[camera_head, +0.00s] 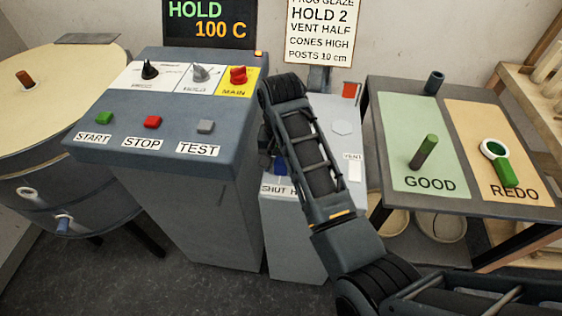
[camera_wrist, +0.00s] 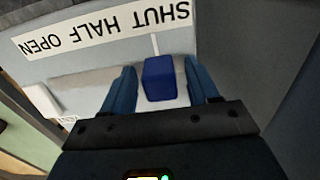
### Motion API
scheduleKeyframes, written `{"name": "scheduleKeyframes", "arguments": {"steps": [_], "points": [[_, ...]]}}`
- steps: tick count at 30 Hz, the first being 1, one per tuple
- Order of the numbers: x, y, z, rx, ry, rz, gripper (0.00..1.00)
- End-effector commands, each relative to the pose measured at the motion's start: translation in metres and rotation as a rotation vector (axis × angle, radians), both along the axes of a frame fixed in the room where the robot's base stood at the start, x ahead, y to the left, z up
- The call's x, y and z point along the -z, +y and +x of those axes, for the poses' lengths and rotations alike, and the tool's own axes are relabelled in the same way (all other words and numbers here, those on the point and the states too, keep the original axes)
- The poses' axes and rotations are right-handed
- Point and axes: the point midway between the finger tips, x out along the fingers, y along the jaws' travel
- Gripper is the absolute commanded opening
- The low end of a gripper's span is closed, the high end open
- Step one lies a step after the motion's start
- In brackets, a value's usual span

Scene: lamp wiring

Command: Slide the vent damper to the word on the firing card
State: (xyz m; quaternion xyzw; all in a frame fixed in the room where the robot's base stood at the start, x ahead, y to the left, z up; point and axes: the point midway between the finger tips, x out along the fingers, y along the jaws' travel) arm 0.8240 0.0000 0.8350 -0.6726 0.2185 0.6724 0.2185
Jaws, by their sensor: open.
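The firing card (camera_head: 319,30) on the back wall reads "VENT HALF". The vent damper's blue knob (camera_wrist: 159,78) stands beside the word SHUT on the white label strip (camera_wrist: 103,28), which reads SHUT HALF OPEN and appears upside down in the wrist view. In the head view the knob (camera_head: 281,166) shows partly, left of my arm, and only the start of the strip (camera_head: 275,189) is visible. My gripper (camera_wrist: 159,68) is open, with one blue finger on each side of the knob and small gaps between. My arm hides HALF and OPEN in the head view.
A control console (camera_head: 170,110) with knobs and buttons stands just left of the vent box (camera_head: 345,190). A table (camera_head: 450,205) with GOOD and REDO mats stands to the right. A round kiln (camera_head: 50,110) is at far left.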

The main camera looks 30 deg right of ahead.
Motion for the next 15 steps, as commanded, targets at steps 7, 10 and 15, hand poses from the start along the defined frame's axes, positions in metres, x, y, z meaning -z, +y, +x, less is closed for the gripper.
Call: {"name": "scheduleKeyframes", "arguments": {"steps": [7,10,15], "points": [[-0.0002,0.0001,-0.0001,0.0,0.0,0.0,0.41],[-0.0002,0.0001,-0.0001,0.0,0.0,0.0,0.32],[-0.0003,0.0001,-0.0001,0.0,0.0,0.0,0.16]]}}
